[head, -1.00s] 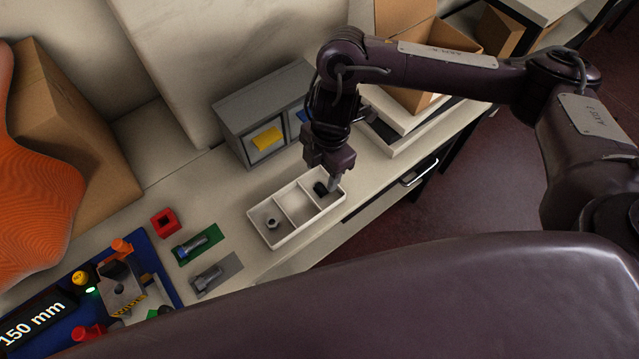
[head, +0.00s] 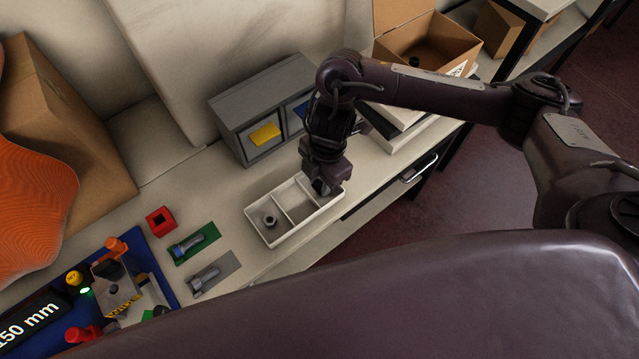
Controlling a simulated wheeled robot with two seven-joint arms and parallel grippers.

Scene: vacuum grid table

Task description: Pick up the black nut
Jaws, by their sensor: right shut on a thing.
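The white tray (head: 262,238) has three compartments and stands near the table's front edge. My right gripper (head: 321,188) reaches down into its right compartment and is shut on the black nut (head: 320,187), which is mostly hidden by the fingers. The nut appears low, at the tray's rim height or below; I cannot tell whether it still touches the floor of the compartment. A grey nut (head: 270,220) lies in the left compartment. The middle compartment looks empty. My left gripper is out of view.
A grey bin unit (head: 235,125) with a yellow label stands behind the tray. Bolts lie on a green mat (head: 207,234) and a grey mat (head: 228,263) to the left, by a red square block (head: 160,221). An open cardboard box (head: 455,45) stands at back right.

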